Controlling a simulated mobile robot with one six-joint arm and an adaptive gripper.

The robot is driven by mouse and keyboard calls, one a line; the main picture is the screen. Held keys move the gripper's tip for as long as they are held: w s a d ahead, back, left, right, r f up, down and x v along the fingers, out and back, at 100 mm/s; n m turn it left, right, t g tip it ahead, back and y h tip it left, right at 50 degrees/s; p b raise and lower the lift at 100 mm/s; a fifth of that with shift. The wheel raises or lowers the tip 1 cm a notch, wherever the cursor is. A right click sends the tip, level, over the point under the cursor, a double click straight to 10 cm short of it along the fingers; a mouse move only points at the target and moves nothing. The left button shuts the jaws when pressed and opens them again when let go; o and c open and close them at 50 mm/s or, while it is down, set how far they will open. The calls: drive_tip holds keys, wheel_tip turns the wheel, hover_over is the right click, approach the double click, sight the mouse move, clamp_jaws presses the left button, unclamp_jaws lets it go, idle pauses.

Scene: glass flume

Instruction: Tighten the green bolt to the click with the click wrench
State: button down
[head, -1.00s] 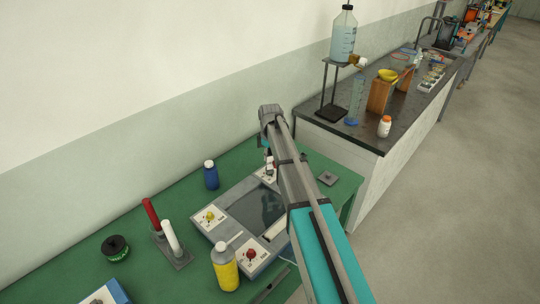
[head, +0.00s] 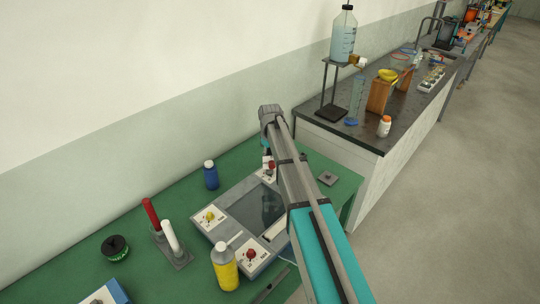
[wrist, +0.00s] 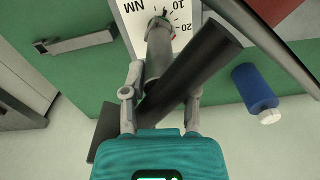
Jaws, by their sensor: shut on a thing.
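My gripper (wrist: 161,98) is shut on a long dark bar (wrist: 205,60), which runs slantwise between its fingers. The bar may be the click wrench; its ends give no clear sign. A grey cylinder (wrist: 158,48) stands just beyond the fingers, over a white dial plate (wrist: 183,22) marked NM, 10 and 20. A small red tip shows at its far end. In the head view my arm hides most of the gripper, near the red knob (head: 271,166) at the back of the device. I cannot make out the green bolt for certain. A black round piece with green (head: 115,248) lies at the left.
A grey device (head: 233,213) with a dark window and dial plates stands on the green bench (head: 105,210). A blue bottle (head: 211,175) is behind it, also in the wrist view (wrist: 255,88). A yellow bottle (head: 225,268) and red and white upright handles (head: 171,238) stand left.

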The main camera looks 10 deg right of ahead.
drive_tip(key=shift+m, duration=1.2)
drive_tip(key=shift+m, duration=0.7)
drive_tip(key=shift+n, duration=0.6)
drive_tip(key=shift+r, duration=0.15)
drive_tip(key=shift+r+p, duration=2.4)
drive_tip(key=shift+p, duration=0.1)
